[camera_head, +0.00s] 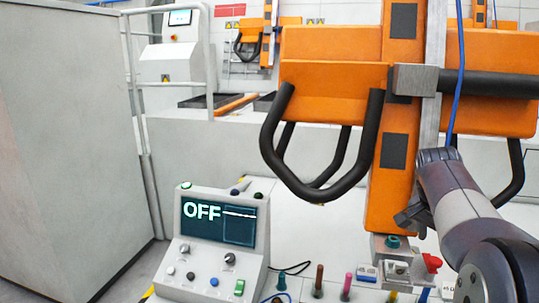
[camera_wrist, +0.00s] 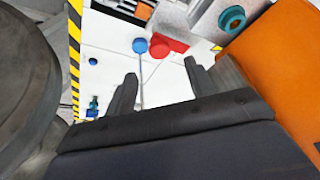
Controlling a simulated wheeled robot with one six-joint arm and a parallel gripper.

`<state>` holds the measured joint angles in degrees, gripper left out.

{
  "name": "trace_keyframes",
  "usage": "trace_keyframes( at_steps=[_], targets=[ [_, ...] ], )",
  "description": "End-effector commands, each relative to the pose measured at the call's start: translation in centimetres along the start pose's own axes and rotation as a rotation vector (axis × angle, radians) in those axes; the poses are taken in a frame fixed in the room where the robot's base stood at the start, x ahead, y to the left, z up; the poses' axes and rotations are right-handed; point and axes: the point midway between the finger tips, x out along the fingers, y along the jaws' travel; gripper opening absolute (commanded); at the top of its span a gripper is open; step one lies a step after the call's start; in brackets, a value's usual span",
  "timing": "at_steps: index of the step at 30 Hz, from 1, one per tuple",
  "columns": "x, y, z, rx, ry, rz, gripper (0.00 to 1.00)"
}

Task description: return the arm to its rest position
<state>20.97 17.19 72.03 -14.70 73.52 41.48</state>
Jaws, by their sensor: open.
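My arm enters the head view at the lower right, in front of the orange gantry (camera_head: 395,190). My gripper (camera_wrist: 160,70) shows in the wrist view with its two dark fingers apart and nothing between them. A white work surface with a blue round knob (camera_wrist: 140,45) and a red part (camera_wrist: 168,46) lies beyond the fingertips. In the head view the gripper is mostly hidden by my own arm, and only a dark piece shows beside the gantry's upright.
A grey console (camera_head: 210,245) with a screen reading OFF stands left of the gantry. Black handles (camera_head: 325,190) stick out from the gantry. Several small coloured pegs and a red part (camera_head: 431,263) stand close below my arm. A large grey cabinet (camera_head: 70,150) fills the left.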

Motion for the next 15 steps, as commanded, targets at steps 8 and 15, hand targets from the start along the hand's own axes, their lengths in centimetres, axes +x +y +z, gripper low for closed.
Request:
trace_keyframes(
  at_steps=[8, 15],
  targets=[
    [-2.6, 0.1, 0.1, 0.0, -0.004, 0.004, 0.52],
    [2.3, 0.1, 0.1, 0.0, -0.005, 0.004, 0.52]
  ],
)
